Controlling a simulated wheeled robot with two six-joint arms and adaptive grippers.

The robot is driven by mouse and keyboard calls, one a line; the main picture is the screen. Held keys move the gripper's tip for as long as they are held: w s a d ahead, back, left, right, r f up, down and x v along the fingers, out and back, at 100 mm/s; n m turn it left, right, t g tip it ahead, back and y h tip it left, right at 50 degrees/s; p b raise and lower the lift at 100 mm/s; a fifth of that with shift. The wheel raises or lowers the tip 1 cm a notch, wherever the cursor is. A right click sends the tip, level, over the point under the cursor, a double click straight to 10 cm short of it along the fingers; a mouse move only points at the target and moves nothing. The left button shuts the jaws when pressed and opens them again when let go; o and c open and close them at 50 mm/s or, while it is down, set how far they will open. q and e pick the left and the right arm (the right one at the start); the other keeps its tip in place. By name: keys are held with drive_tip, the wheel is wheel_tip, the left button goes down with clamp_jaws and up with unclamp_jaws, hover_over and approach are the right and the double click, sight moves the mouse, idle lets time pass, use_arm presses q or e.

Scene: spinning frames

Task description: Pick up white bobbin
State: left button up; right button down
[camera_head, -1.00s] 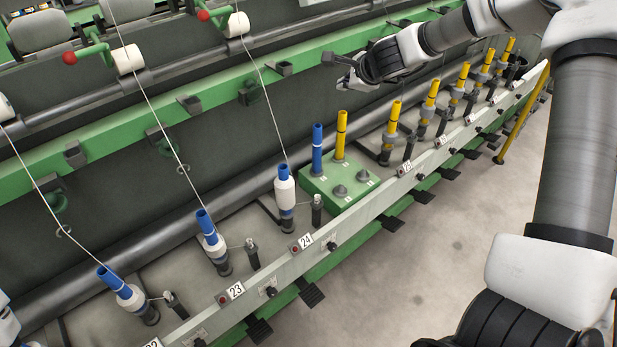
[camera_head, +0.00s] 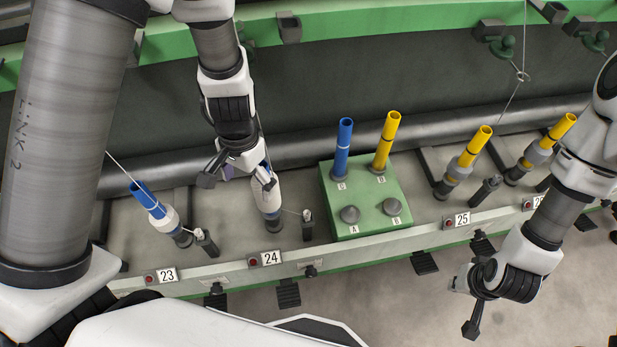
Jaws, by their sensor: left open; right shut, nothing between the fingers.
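A white bobbin on a blue tube (camera_head: 267,197) stands on its spindle above label 24 in the head view. My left gripper (camera_head: 237,178) is open at its upper left, with one finger overlapping the bobbin's top in the picture. I cannot tell whether they touch. Part of the blue tube is hidden behind the gripper. Another white bobbin on a blue tube (camera_head: 166,219) leans on its spindle above label 23. My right gripper (camera_head: 472,305) is shut and empty at the lower right, over the floor in the picture.
A green box (camera_head: 362,222) right of the label 24 bobbin holds a blue tube (camera_head: 343,148), a yellow tube (camera_head: 386,140) and two grey knobs. Yellow tubes stand on spindles further right, by label 25 (camera_head: 462,220). A pale rail (camera_head: 370,251) runs along the front.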

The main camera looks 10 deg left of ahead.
sight(266, 165)
use_arm(q)
drive_tip(key=shift+t, duration=0.5)
drive_tip(key=w, duration=0.1)
drive_tip(key=w+d+r, duration=0.1)
drive_tip(key=w, duration=0.1)
drive_tip(key=w+d+b, duration=0.1)
drive_tip(key=shift+w+d+r, duration=0.2)
drive_tip(key=shift+w, duration=0.2)
drive_tip(key=shift+a+r, duration=0.3)
drive_tip(key=shift+r, duration=0.1)
drive_tip(key=shift+s+a+f+t, duration=0.4)
drive_tip(key=shift+s+a+f, duration=0.15)
drive_tip(key=shift+s+a, duration=0.2)
drive_tip(key=f, duration=0.2)
drive_tip(key=w+d+f+b, duration=0.1)
drive_tip(key=f, duration=0.3)
drive_tip(key=shift+w+d+b, duration=0.2)
drive_tip(key=shift+d+b, duration=0.05)
drive_tip(key=shift+b, duration=0.15)
drive_tip(key=shift+s+a+f, duration=0.15)
drive_tip(key=shift+a, duration=0.15)
drive_tip(key=c, duration=1)
clamp_jaws()
use_arm(e)
drive_tip(key=s+f+g, duration=0.1)
drive_tip(key=s+f, duration=0.5)
drive_tip(key=f, duration=0.1)
drive_tip(key=shift+n+g, duration=0.3)
drive_tip(key=shift+g, duration=0.1)
